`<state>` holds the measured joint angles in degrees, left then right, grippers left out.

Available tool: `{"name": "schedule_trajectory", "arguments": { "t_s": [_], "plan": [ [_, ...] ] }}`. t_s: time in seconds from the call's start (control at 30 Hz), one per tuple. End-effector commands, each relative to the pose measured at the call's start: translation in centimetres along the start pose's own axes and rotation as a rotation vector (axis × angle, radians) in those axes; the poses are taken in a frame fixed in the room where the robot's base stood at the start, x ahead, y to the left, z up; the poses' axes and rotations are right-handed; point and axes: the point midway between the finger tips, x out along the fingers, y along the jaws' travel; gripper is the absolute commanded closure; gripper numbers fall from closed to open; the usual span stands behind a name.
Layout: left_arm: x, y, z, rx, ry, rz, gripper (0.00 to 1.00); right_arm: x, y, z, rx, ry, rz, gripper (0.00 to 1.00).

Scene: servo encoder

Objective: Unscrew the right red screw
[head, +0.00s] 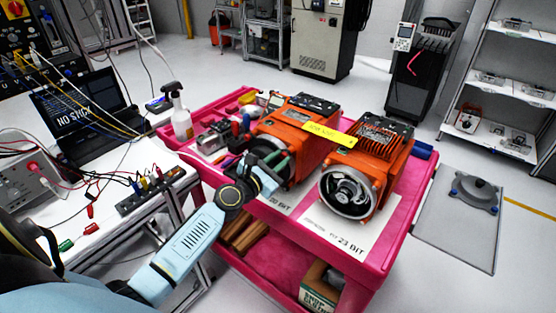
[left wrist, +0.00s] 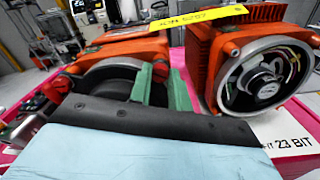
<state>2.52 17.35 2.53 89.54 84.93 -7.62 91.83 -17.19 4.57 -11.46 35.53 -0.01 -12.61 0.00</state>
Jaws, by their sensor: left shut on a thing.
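Two orange servo motors stand side by side on the pink cart (head: 415,215). The left servo (head: 303,110) has a dark round front and the right servo (head: 383,140) has an open round encoder face. My left gripper (head: 280,158) is at the right edge of the left servo's front. In the left wrist view its green fingers (left wrist: 160,72) are closed there on a small thing, mostly hidden between them; by its place it is the right red screw. Another red screw (left wrist: 63,84) shows at the left side of that front. My right gripper is not in view.
A yellow label strip (head: 329,135) spans the two servos. A spray bottle (head: 179,112) and hand tools stand at the cart's left. A white bench (head: 120,180) with a laptop and cables is on the left.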

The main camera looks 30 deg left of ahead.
Motion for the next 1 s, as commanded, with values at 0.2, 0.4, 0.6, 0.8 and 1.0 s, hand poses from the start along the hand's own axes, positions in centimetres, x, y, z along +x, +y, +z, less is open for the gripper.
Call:
{"name": "schedule_trajectory", "arguments": {
  "t_s": [0.2, 0.4, 0.6, 0.8, 1.0],
  "plan": [
    [0.1, 0.2, 0.3, 0.002, -0.006, 0.004, 0.59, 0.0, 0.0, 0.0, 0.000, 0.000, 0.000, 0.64],
    [0.1, 0.1, 0.2, 0.002, -0.003, 0.002, 0.59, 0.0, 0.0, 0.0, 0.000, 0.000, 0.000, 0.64],
    [-0.9, 0.0, 0.0, 0.001, 0.000, 0.001, 0.59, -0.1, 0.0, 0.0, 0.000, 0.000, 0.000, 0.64],
    [-4.4, 0.0, 0.0, 0.001, 0.000, 0.001, 0.59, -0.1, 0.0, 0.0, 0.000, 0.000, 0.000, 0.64],
    [-8.6, 0.0, 0.0, 0.002, -0.002, 0.001, 0.59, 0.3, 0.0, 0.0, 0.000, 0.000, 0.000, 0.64]
  ]
}}
